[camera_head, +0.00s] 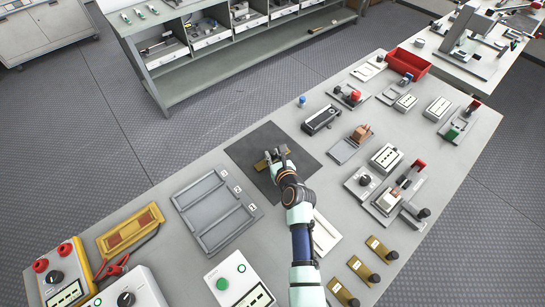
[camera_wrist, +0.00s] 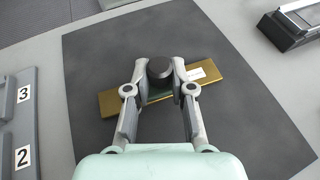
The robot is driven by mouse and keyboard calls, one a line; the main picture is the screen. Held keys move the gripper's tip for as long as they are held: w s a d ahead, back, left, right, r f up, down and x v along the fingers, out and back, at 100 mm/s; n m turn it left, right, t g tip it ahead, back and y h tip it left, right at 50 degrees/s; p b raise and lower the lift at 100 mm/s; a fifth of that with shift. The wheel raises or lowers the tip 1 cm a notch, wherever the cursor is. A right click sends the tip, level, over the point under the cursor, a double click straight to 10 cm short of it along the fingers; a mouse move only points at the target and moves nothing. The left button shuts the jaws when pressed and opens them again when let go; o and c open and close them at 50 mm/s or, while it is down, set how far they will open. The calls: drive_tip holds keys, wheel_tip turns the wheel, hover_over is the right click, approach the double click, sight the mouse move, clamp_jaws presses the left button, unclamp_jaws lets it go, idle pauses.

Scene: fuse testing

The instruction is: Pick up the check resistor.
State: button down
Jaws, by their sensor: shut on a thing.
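The check resistor appears to be a brass bar with a black round knob and a small white label. In the wrist view the bar (camera_wrist: 225,78) lies across the dark mat (camera_wrist: 245,130), and its knob (camera_wrist: 160,69) stands between my fingertips. My gripper (camera_wrist: 160,78) is shut on the knob, one finger at each side. In the head view my gripper (camera_head: 274,157) is over the mat (camera_head: 245,150), partly hiding the brass bar (camera_head: 261,164). I cannot tell whether the bar rests on the mat or is slightly above it.
A grey tray (camera_head: 214,208) with numbered slots is left of the mat. Several similar brass pieces with black knobs (camera_head: 365,270) stand at the lower right. A black device (camera_head: 321,120) is right of the mat. A red bin (camera_head: 409,63) is at the far end.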

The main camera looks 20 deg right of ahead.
sight(273, 154)
drive_tip(key=shift+r, duration=0.1)
wheel_tip(273, 154, up, 20)
drive_tip(key=p, duration=0.7)
drive_tip(key=shift+p, duration=0.4)
